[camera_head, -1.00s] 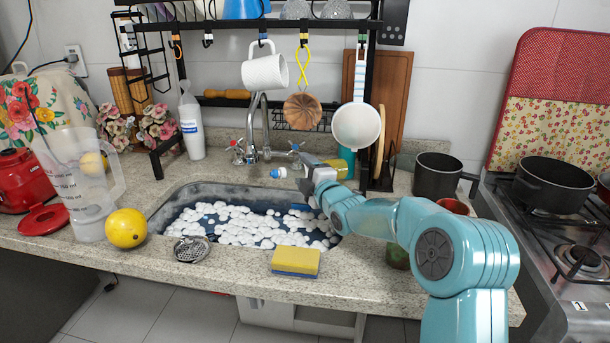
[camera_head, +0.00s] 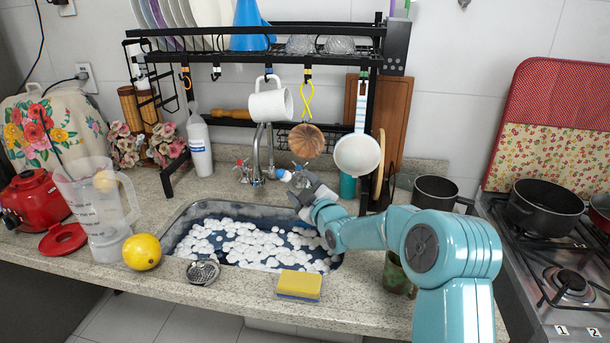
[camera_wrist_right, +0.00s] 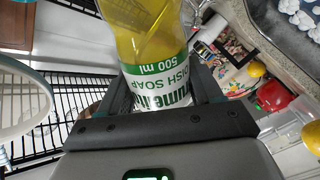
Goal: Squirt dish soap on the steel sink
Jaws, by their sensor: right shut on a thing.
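My right gripper (camera_head: 306,196) is shut on the dish soap bottle, over the back right part of the sink. In the right wrist view the bottle (camera_wrist_right: 155,45) is yellow with a green and white label and sits between the fingers. In the head view mostly its white and blue cap (camera_head: 284,175) shows, pointing left and tilted; the gripper hides much of the body. The steel sink (camera_head: 181,222) lies below, with white foam blobs (camera_head: 250,243) over dark blue content. My left gripper is not in view.
The faucet (camera_head: 257,165) stands close behind the bottle cap. A mug (camera_head: 271,105), a wooden ladle and a white pan (camera_head: 358,154) hang from the black rack above. A yellow sponge (camera_head: 299,285), lemon (camera_head: 142,251) and strainer (camera_head: 203,270) lie along the front counter.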

